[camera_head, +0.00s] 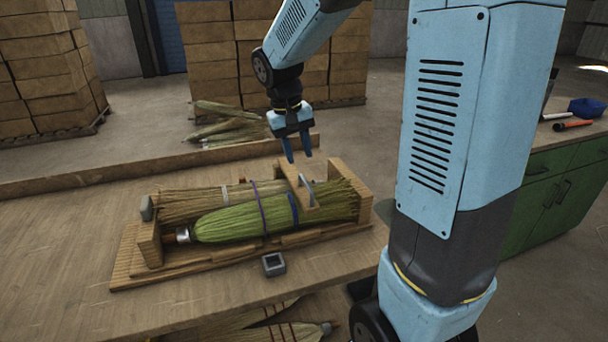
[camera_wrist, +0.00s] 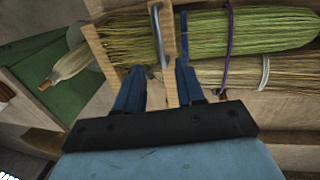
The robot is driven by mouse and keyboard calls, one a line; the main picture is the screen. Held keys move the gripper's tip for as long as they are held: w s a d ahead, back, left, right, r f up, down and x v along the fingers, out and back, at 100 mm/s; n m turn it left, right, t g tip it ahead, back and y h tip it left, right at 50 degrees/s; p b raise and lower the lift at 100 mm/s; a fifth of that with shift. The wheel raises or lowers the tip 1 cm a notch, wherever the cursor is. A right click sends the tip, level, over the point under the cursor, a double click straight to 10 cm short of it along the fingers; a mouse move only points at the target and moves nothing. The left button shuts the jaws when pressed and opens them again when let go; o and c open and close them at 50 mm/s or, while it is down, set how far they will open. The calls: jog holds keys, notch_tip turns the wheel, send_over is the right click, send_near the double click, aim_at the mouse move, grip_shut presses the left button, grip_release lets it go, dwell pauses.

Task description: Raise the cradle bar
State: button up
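A wooden cradle (camera_head: 128,262) on the workbench holds a green broom (camera_head: 228,224) and a tan straw bundle (camera_head: 190,204) side by side. The wooden cradle bar (camera_head: 291,175) lies across them near the right end, with a grey metal handle (camera_head: 306,190) on it. In the wrist view the bar (camera_wrist: 170,88) and its handle (camera_wrist: 157,36) show beyond my fingers. My gripper (camera_head: 298,158) is open and empty, pointing down above the bar's far part. In the wrist view my gripper (camera_wrist: 158,72) has its fingers on either side of the bar in the picture; contact is not visible.
A small grey square block (camera_head: 274,264) sits on the bench in front of the cradle. A low wooden ledge (camera_head: 100,180) runs behind it. Stacked boxes (camera_head: 210,60) stand farther back, a green cabinet (camera_head: 560,195) at right. The bench's left part is clear.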

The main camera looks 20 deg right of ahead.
aim_at(305, 181)
jog(key=f, duration=0.2)
jog(key=d+f, duration=0.1)
jog(key=f, duration=0.4)
jog(key=shift+d+f, duration=0.25)
jog(key=shift+c, duration=0.2)
grip_shut()
